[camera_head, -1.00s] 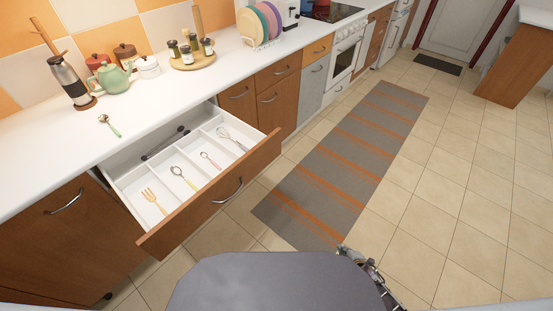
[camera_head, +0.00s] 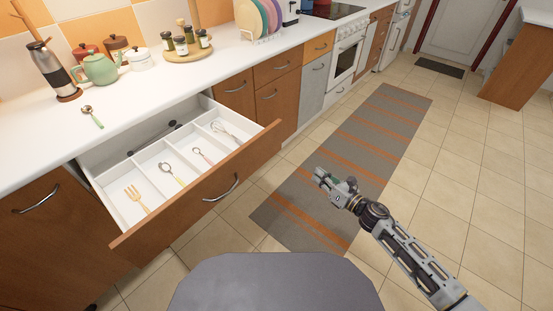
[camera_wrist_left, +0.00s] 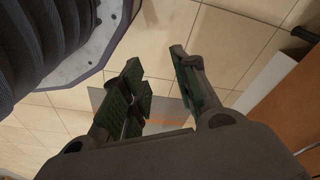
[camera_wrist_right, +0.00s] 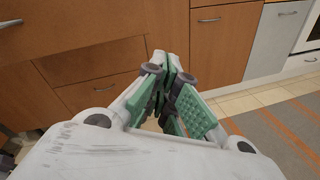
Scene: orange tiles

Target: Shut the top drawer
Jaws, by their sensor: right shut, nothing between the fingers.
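The top drawer (camera_head: 205,195) is pulled out in the head view, with a wooden front and a curved metal handle (camera_head: 221,188). Its white divided inside (camera_head: 141,171) holds several utensils. My right gripper (camera_head: 322,178) is shut and empty, in the air to the right of the drawer front and apart from it. In the right wrist view, its fingers (camera_wrist_right: 168,60) meet in front of wooden cabinet fronts. My left gripper is outside the head view. In the left wrist view, my left gripper (camera_wrist_left: 158,70) has its fingers spread, with tiled floor between them.
The white counter (camera_head: 130,95) carries a green teapot (camera_head: 100,69), a spoon (camera_head: 92,116), jars and a plate rack. A striped rug (camera_head: 345,150) lies on the floor to the right. Open tiled floor (camera_head: 450,180) lies beyond it.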

